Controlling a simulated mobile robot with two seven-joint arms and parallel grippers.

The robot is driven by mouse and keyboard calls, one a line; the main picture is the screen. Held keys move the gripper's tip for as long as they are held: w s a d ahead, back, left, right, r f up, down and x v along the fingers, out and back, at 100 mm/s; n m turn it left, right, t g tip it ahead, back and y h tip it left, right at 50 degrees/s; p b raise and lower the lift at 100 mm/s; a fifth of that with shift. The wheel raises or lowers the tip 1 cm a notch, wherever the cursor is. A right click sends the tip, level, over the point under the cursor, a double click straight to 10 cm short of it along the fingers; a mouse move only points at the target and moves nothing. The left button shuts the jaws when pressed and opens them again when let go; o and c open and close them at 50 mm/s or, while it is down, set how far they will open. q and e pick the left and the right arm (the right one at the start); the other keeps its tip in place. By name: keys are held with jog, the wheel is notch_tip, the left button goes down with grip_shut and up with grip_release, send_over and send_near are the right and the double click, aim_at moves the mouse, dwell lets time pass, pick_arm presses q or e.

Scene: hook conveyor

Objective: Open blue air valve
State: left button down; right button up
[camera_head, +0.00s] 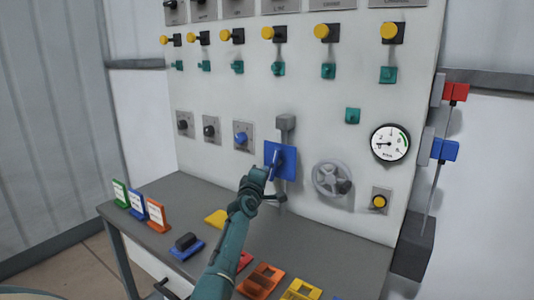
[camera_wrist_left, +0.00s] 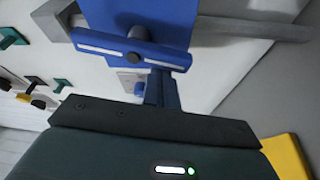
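The blue air valve has a blue square plate (camera_head: 290,163) and a blue lever (camera_head: 277,157) on the light panel, under a grey pipe block. In the left wrist view the blue plate (camera_wrist_left: 165,15) fills the top, with a blue crossbar (camera_wrist_left: 105,45) and a dark pivot in front. A blue piece hangs below the crossbar, close to my gripper body. My left gripper (camera_head: 262,186) is just below and left of the valve, very near its lever. Its fingertips are not clear, so I cannot tell whether it touches or grips the lever. My right gripper is not in view.
A grey handwheel (camera_head: 328,179) and a pressure gauge (camera_head: 389,143) are to the right of the valve. A blue knob (camera_head: 241,138) is to its left. The grey table (camera_head: 180,205) below holds coloured signs (camera_head: 137,204) and several coloured blocks.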

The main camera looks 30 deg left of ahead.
pick_arm(q)
jog(key=n+p, duration=0.1)
jog(key=n+g+p, duration=0.1)
jog(key=p, duration=0.1)
jog(key=shift+d+f+n, duration=0.2)
jog(key=shift+d+n, duration=0.2)
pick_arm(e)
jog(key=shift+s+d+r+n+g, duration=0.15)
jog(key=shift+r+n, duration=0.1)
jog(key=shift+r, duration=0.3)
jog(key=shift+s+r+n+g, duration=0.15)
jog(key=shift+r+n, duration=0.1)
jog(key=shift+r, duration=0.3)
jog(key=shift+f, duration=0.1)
pick_arm(q)
jog(key=shift+f, duration=0.15)
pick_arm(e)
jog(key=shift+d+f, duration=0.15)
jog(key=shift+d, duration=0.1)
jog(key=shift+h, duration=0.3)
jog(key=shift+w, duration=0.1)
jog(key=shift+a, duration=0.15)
